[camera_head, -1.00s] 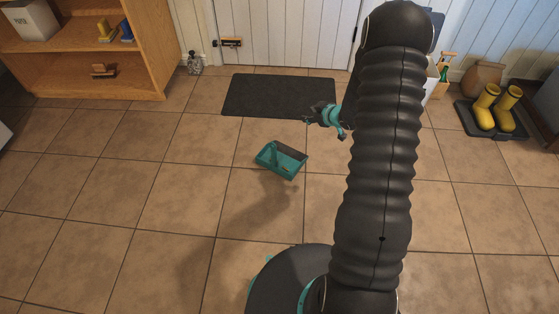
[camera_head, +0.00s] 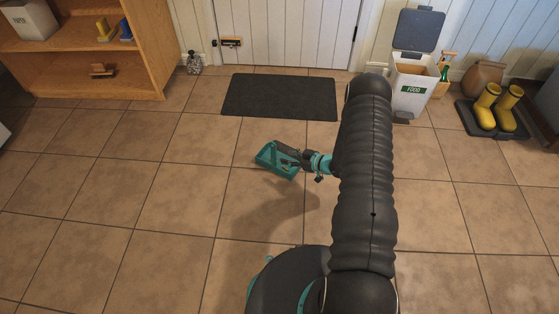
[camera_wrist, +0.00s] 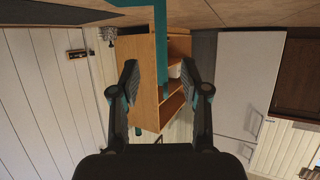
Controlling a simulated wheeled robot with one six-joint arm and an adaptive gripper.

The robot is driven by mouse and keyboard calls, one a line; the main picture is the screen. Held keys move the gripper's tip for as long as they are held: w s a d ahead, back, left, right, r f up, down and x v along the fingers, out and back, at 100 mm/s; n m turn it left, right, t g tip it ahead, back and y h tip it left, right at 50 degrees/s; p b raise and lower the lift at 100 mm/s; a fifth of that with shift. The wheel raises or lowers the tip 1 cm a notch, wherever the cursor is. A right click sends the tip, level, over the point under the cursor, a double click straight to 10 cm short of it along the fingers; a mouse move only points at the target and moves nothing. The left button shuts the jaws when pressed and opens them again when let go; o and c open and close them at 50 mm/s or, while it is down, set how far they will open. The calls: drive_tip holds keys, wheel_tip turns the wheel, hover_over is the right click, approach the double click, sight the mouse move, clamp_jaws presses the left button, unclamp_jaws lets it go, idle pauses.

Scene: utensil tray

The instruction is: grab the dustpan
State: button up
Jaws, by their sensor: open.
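The teal dustpan (camera_head: 268,166) lies on the tiled floor, left of my arm and in front of the dark doormat. My gripper (camera_head: 288,157) is at the dustpan and covers part of it in the head view. In the wrist view, a teal upright bar of the dustpan (camera_wrist: 161,50), likely its handle, stands between the two fingers of my gripper (camera_wrist: 159,72). The fingers are open, with a visible gap on each side of the bar. A wider teal part shows at the top edge of that view.
The dark doormat (camera_head: 279,97) lies before the white door. A wooden shelf (camera_head: 100,70) stands at the upper left. A food bin (camera_head: 412,88) with its lid raised and yellow boots (camera_head: 497,107) on a tray are at the right. The floor around the dustpan is clear.

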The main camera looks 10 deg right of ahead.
sight(274, 154)
drive_tip(key=shift+x, duration=4.1)
drive_tip(key=shift+s, duration=0.1)
clamp_jaws()
